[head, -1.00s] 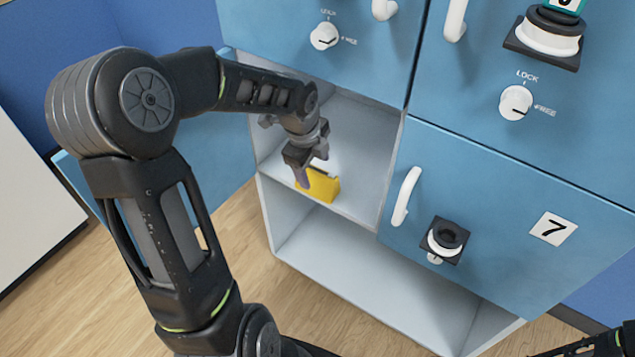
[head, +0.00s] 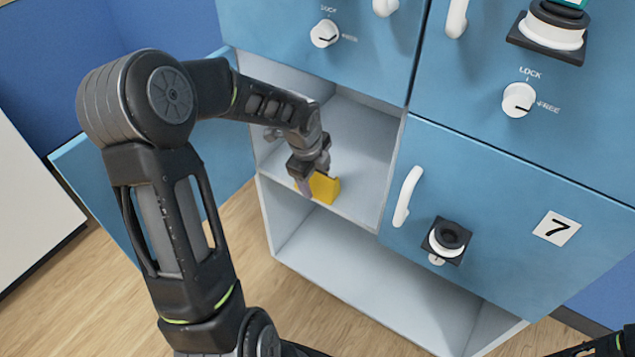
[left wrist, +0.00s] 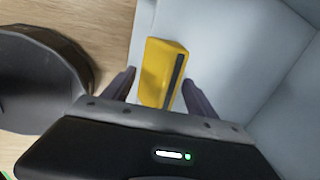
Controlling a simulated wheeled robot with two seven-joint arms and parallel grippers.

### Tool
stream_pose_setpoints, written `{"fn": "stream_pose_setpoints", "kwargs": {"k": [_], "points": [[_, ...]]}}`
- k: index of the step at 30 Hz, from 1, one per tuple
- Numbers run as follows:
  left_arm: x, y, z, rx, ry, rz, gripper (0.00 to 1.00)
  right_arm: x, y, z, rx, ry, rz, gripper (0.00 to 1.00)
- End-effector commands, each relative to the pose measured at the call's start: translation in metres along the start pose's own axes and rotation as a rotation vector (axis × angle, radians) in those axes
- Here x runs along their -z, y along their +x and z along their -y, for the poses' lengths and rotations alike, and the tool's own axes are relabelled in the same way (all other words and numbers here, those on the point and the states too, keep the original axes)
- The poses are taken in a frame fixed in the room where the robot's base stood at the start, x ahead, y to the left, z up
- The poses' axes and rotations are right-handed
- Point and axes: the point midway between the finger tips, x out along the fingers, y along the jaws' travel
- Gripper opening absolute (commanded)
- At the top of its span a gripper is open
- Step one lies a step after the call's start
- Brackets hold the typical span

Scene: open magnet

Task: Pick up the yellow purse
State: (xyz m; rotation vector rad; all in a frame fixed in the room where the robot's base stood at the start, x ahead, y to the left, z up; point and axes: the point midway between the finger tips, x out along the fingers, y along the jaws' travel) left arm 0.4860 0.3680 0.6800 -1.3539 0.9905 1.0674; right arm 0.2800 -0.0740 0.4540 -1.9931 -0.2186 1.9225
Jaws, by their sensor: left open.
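The yellow purse (head: 325,188) stands near the front edge of the open cabinet compartment. My left gripper (head: 315,180) reaches down over it from the left and hides part of it. In the left wrist view the purse (left wrist: 162,70) has a dark strip along one side. There the two fingers of my left gripper (left wrist: 160,92) are open, one on each side of the purse's near end. I cannot tell whether they touch it. At the bottom right corner of the head view a dark part of my right arm shows, without clear fingers.
The white compartment floor (head: 355,205) has free room right of the purse. A shut blue door (head: 490,195) with a white handle (head: 407,195) and the number 7 is on the right. An open blue door (head: 95,180) stands left, behind my arm. Another open compartment is below.

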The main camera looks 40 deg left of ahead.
Motion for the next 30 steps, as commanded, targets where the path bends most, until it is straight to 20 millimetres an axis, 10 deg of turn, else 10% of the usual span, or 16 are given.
{"fn": "stream_pose_setpoints", "kwargs": {"k": [12,30], "points": [[0.0001,-0.0003,-0.0002,-0.001,0.001,0.000,0.66,0.0000,-0.0001,0.0000,0.000,0.000,0.000,0.57],[0.0002,-0.0002,-0.0002,-0.001,0.001,0.000,0.17,0.0000,0.0000,0.0000,0.000,0.000,0.000,0.57]]}}
